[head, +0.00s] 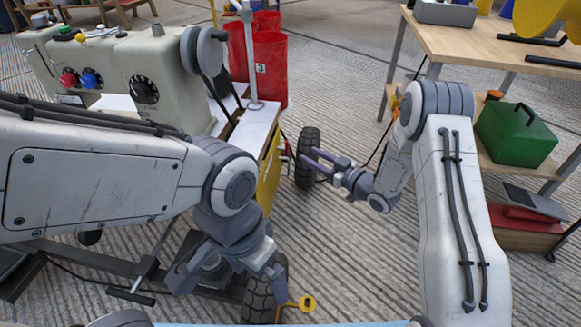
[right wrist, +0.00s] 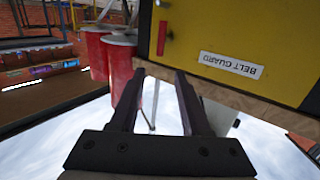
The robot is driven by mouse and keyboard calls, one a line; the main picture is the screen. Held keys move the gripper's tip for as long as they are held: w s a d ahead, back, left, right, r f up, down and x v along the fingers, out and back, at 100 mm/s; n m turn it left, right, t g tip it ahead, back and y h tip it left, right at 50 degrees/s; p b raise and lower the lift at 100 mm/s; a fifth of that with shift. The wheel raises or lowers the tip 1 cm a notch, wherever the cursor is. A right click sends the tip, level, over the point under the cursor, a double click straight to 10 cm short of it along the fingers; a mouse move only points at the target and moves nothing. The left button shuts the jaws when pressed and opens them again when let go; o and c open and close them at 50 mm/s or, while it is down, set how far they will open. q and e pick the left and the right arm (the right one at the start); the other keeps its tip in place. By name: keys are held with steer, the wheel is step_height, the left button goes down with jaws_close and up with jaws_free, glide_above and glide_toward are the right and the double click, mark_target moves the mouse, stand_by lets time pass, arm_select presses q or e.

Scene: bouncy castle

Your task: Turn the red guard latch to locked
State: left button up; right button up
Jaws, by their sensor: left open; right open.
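The yellow belt guard panel (right wrist: 240,45) fills the upper right of the right wrist view, with its label upside down there. The red latch (right wrist: 162,38) is a short narrow bar on its left part, standing upright in that view. In the head view the panel (head: 268,168) is seen nearly edge-on, and the latch is too small to make out surely. My right gripper (right wrist: 155,78) is open and empty, with a gap between its fingers and the latch. In the head view it (head: 311,160) points left toward the panel. My left gripper (head: 228,280) is open, low and well away from the latch.
A grey machine (head: 135,65) with knobs and a dial stands at the upper left. Red bins (head: 268,68) stand behind the panel. A wooden table (head: 480,45) and a green box (head: 516,133) are at the right. Bare ribbed floor (head: 345,95) lies between.

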mark_target(288, 146)
steer(key=shift+y, duration=0.4)
steer(key=w+a+b, duration=0.2)
steer(key=w+a+f+b, duration=0.1)
steer(key=w+b, duration=0.1)
steer(key=w+a+f+b, duration=0.1)
steer(key=w+a+b, duration=0.1)
steer(key=shift+a+f, duration=0.15)
steer(key=shift+a, duration=0.15)
steer(key=shift+w+a+b, duration=0.4)
steer(key=shift+w+a, duration=0.05)
steer(key=shift+a, duration=0.05)
arm_select(q)
step_height(288, 146, down, 8)
arm_select(e)
steer(key=shift+r, duration=0.2)
jaws_close()
